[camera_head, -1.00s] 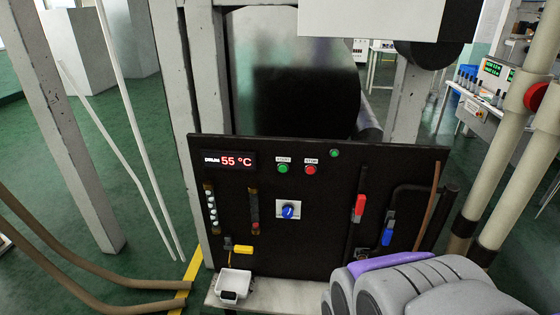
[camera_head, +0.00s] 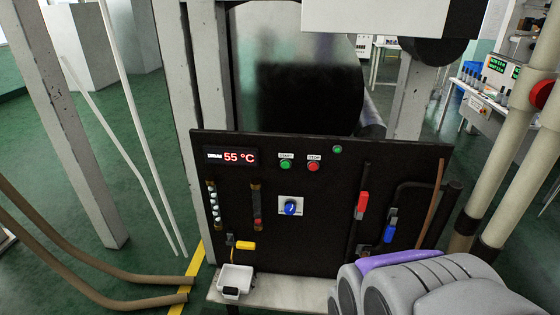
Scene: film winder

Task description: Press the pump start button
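A black control panel (camera_head: 330,240) stands upright ahead of me. Near its top are a green button (camera_head: 285,164) with a small label above it that seems to read START, and a red button (camera_head: 313,166) labelled STOP to its right. A small green lamp or button (camera_head: 337,149) sits higher and further right. A red display (camera_head: 231,156) reads 55 °C. A blue rotary knob (camera_head: 291,207) is below the buttons. My arm shows at the lower right as grey and purple parts, apart from the buttons in the picture. My gripper's fingers cannot be made out.
Red (camera_head: 362,203) and blue (camera_head: 390,231) valve handles are on the panel's right, a yellow handle (camera_head: 245,245) lower left. A white tray (camera_head: 235,279) sits on the ledge (camera_head: 285,290). A metal drum (camera_head: 300,80) is behind. Pipes (camera_head: 520,170) stand at right.

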